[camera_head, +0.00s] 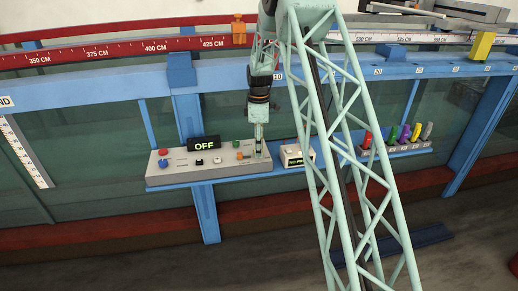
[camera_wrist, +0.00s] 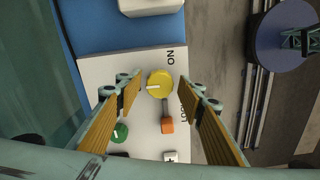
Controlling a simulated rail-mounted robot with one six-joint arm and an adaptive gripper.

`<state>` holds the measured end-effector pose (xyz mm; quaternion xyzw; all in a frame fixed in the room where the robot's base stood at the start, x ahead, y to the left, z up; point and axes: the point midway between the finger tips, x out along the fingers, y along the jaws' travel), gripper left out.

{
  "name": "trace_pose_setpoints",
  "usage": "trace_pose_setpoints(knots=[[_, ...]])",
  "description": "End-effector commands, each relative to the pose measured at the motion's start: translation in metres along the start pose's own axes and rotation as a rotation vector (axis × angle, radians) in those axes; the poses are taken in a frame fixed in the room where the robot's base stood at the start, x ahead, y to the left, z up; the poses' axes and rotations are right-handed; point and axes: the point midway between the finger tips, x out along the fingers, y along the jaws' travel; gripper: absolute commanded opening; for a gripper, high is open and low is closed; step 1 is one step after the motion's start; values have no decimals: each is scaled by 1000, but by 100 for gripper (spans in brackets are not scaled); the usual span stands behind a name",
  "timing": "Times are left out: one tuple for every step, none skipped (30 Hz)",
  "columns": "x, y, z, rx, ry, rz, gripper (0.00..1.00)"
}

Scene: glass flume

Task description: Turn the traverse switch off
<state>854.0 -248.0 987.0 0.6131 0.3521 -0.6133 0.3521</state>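A grey control panel (camera_head: 215,172) is mounted on the blue ledge at mid-height. In the wrist view, a round yellow knob (camera_wrist: 159,83) with a white pointer line sits on its pale face; the line points left. The word "ON" is printed beside it. An orange slider (camera_wrist: 167,125) and a green knob (camera_wrist: 121,131) are nearby. No readable label tells which control is the traverse switch. My gripper (camera_wrist: 160,86) is open, its two fingers on either side of the yellow knob, with apparent gaps. In the head view my gripper (camera_head: 259,150) is over the panel's right end, hiding the knob.
A black display (camera_head: 204,143) reading "OFF" stands on the panel's back. Red (camera_head: 163,152) and blue (camera_head: 164,162) buttons are at its left. A small white box (camera_head: 296,155) stands just right of the panel. A rack of coloured items (camera_head: 396,144) is farther right.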

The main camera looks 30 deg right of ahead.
Motion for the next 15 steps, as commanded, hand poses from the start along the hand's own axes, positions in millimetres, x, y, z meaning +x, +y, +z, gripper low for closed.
trace_pose_setpoints(knots=[[0, 0, 0, 0, 0, 0, 38], [0, 0, 0, 0, 0, 0, 38], [0, 0, 0, 0, 0, 0, 38], [0, 0, 0, 0, 0, 0, 38], [0, 0, 0, 0, 0, 0, 38], [0, 0, 0, 1, 0, 0, 38], [0, 0, 0, 1, 0, 0, 38], [0, 0, 0, 1, 0, 0, 38], [0, 0, 0, 1, 0, 0, 38], [-1, 0, 0, 1, 0, 0, 38], [-1, 0, 0, 1, 0, 1, 38], [-2, 0, 0, 1, 0, 1, 38], [-3, 0, 0, 1, 0, 1, 38], [-4, 0, 0, 1, 0, 1, 38], [-6, 1, 0, 1, 1, 2, 38]])
